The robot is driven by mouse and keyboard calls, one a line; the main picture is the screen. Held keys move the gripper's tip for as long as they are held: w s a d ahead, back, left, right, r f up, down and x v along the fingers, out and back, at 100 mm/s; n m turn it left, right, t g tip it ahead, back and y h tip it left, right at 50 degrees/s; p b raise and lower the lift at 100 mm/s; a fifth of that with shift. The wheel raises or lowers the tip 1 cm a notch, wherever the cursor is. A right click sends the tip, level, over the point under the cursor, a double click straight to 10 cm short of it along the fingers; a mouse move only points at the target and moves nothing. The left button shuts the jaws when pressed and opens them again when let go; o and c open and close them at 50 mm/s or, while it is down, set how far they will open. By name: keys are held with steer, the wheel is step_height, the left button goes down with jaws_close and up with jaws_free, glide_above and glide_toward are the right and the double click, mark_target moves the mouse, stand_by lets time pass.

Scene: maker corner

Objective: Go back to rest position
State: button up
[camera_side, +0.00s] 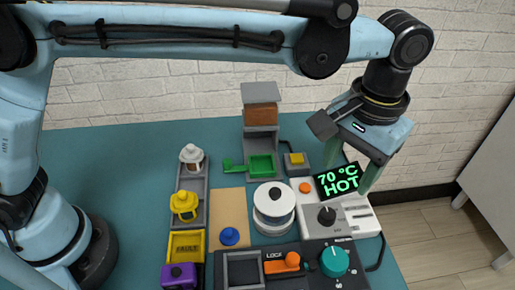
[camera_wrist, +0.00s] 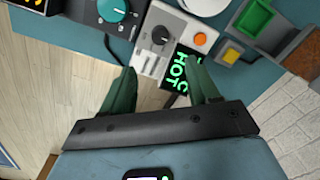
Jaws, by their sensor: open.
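My gripper (camera_side: 350,168) is open, with two green fingers pointing down over the right end of the teal table (camera_side: 120,148). In the side view the fingers stand around or behind the display (camera_side: 341,181), which reads "70 °C HOT" in green. In the wrist view my gripper (camera_wrist: 162,85) has its fingers spread wide with nothing between them that I can see held. The display (camera_wrist: 182,70) and the grey control box (camera_wrist: 163,45) with a black knob lie beyond the fingertips. Whether the fingers touch the box cannot be told.
A black panel (camera_side: 308,262) with a teal knob and orange switch stands in front. A white round pot (camera_side: 273,222), a green tray (camera_side: 262,165) under a grey dispenser, and yellow and purple pieces stand left. The table edge and wooden floor (camera_side: 430,235) lie right.

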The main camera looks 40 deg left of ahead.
steer(key=s+a+r+n+t+h, duration=0.1)
steer(key=a+t, duration=0.1)
steer(key=a, duration=1)
steer(key=s+a+r+t+h, duration=0.1)
steer(key=a+r+t, duration=0.1)
steer(key=a, duration=1.1)
steer(key=s+a+f+n+t+y, duration=0.1)
steer(key=s+a+f+t, duration=0.2)
steer(key=a, duration=0.4)
steer(key=shift+s+a+f, duration=0.35)
steer(key=shift+s+f, duration=0.55)
steer(key=shift+s, duration=0.2)
